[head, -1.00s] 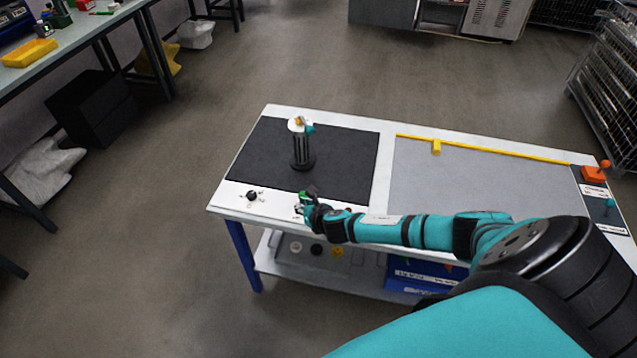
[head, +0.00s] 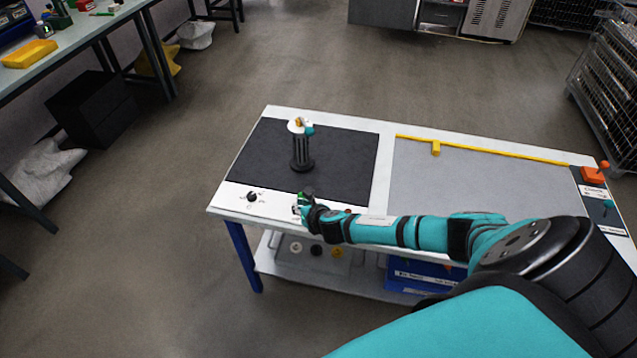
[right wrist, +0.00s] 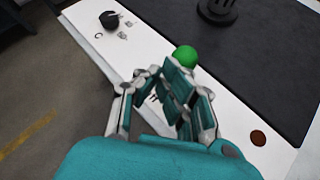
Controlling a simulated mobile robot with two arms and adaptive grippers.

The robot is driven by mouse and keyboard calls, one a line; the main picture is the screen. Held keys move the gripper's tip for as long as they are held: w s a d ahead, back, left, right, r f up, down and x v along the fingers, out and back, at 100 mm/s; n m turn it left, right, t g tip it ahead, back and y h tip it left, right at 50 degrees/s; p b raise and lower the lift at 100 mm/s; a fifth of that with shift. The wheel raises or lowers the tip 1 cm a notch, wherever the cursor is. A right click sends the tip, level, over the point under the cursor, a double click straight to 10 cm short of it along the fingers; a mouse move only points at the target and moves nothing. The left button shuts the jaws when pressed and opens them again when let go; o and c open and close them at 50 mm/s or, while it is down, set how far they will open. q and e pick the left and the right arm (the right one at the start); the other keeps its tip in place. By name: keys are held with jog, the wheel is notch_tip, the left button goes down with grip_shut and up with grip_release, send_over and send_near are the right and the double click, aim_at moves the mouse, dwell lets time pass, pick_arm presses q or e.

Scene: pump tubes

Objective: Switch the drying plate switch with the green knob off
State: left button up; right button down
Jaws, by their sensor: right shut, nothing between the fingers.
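The green knob (right wrist: 186,56) shows on the table's white front strip in the right wrist view, just past my right fingertips. In the head view the green knob (head: 303,196) is small and partly hidden by my gripper. My right gripper (head: 301,208) is shut and empty at the knob; in the right wrist view its fingers (right wrist: 170,85) come together right beside the knob. I cannot tell whether they touch it. The switch's base and markings are mostly hidden by the fingers. My left gripper is not in view.
A black knob (head: 252,196) sits to the left on the same strip. A black stand (head: 302,158) with a white top is on the dark plate (head: 345,160) behind. A brown button (right wrist: 258,138) is on the strip at right. The grey surface (head: 470,180) is mostly clear.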

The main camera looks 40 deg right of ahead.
jog(key=shift+r, duration=0.1)
dwell(0.7)
jog(key=shift+r+p, duration=0.75)
jog(key=shift+p, duration=0.2)
jog(key=shift+f, duration=0.1)
